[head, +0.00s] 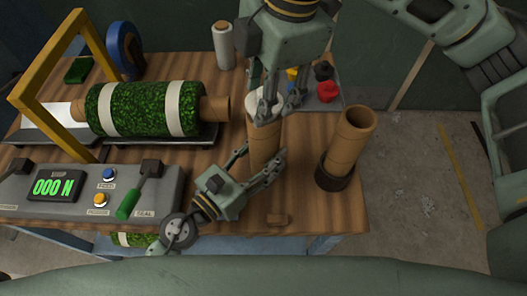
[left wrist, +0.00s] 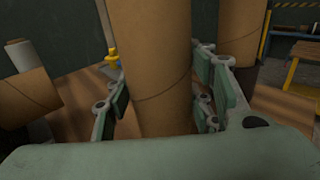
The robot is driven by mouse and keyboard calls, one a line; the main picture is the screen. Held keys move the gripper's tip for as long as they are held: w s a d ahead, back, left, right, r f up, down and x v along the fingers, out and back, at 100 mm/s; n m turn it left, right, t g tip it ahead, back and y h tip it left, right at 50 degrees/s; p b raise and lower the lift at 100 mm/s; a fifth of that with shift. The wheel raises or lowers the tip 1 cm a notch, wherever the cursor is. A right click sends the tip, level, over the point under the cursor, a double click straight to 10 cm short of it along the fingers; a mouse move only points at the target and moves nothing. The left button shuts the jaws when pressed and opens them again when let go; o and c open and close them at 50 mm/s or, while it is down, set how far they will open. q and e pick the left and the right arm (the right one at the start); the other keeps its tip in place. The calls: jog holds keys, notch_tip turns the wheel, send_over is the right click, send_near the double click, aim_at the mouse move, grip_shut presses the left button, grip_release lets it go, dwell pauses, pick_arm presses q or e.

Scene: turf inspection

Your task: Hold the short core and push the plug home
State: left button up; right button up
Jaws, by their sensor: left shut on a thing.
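The short core (head: 264,146) is a brown cardboard tube standing upright on the wooden bench. My left gripper (head: 263,156) is shut on it, one finger on each side; it fills the middle of the left wrist view (left wrist: 152,65). The pale plug (head: 259,101) sits at the core's top end; how deep it goes is hidden. My right gripper (head: 281,105) reaches down from above, with its fingers at the plug and the core's top. One finger covers part of the plug, and I cannot tell whether they grip it.
A second brown core (head: 349,138) stands in a dark holder (head: 335,174) at right. A turf roll (head: 145,108) lies on a cradle at left, under a yellow frame (head: 75,40). The control panel (head: 92,192) reads 000 N. A tray with coloured knobs (head: 328,92) is behind my right gripper.

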jog(key=shift+f, duration=0.8)
jog(key=shift+f, duration=0.25)
pick_arm(q)
jog(key=shift+r, duration=0.1)
pick_arm(e)
jog(key=shift+f, duration=0.15)
jog(key=shift+c, duration=0.6)
pick_arm(q)
jog(key=shift+s+d, duration=0.2)
jog(key=shift+d, duration=0.05)
pick_arm(e)
jog(key=shift+o, duration=0.3)
jog(key=shift+s+d+f, duration=0.1)
jog(key=shift+f, duration=0.35)
jog(key=shift+c, duration=0.5)
jog(key=shift+f, duration=0.15)
grip_shut()
pick_arm(q)
jog(key=shift+r, duration=0.1)
